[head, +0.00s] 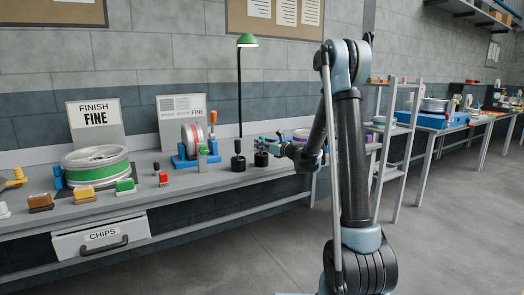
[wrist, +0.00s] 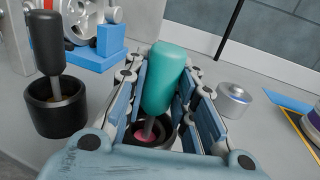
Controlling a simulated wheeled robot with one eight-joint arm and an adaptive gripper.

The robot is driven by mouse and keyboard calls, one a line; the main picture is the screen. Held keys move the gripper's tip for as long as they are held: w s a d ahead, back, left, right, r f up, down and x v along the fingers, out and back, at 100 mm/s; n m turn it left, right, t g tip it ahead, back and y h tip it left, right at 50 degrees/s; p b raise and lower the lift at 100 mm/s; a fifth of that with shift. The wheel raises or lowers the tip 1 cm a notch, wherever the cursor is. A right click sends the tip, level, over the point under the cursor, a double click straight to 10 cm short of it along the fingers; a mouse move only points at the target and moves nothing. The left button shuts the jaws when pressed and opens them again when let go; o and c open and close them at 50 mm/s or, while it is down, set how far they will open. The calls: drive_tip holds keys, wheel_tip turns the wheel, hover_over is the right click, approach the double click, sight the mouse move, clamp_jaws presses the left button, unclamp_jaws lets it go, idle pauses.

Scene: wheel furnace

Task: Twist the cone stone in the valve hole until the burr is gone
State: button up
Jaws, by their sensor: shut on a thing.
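My gripper (head: 270,146) is shut on the teal handle (wrist: 167,78) of a tool; its fingers (wrist: 168,92) flank the handle in the wrist view. The tool's grey shaft runs down to a pink tip (wrist: 146,134), which looks like the cone stone, within a black cup (wrist: 183,133). The cup (head: 261,160) also shows below my gripper in the head view. A wheel (head: 192,139) stands upright in a blue stand (head: 184,162) to the left; part of it shows in the wrist view (wrist: 92,22). The valve hole and any burr cannot be made out.
A black-handled tool (wrist: 46,45) stands in another black cup (wrist: 57,112), left of my gripper. A silver tin (wrist: 234,99) sits to the right. A green-banded wheel (head: 95,167) lies farther left among small coloured blocks. A lamp pole (head: 239,95) rises behind the bench.

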sight(262, 136)
drive_tip(key=shift+s+r, duration=0.1)
drive_tip(key=shift+r, duration=2.35)
drive_tip(key=shift+r, duration=0.15)
